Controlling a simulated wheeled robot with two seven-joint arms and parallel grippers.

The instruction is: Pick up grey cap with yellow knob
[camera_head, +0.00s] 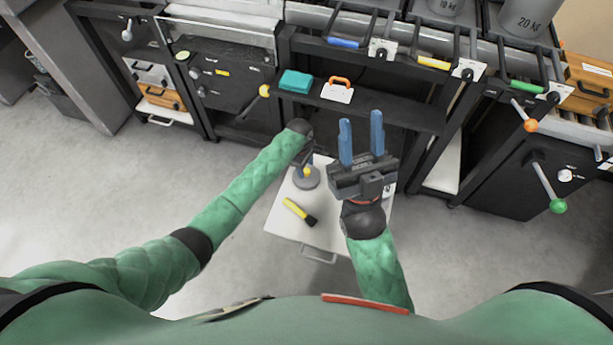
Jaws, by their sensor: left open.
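The grey cap with yellow knob (309,183) sits on a small white table (283,222) below the middle of the view; its yellow knob faces up. My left gripper (305,160) reaches down from above, just over the cap, open, and partly hidden by its own wrist. I cannot tell whether its fingers touch the knob. My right gripper (361,138) has blue fingers spread apart, pointing away from me, with nothing between them, to the right of the cap.
A yellow and black brush-like tool (299,212) lies on the white table in front of the cap. Behind stands a dark bench with a shelf (390,112) holding a teal block (295,81) and a white piece with an orange handle (338,90). The floor to the left is clear.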

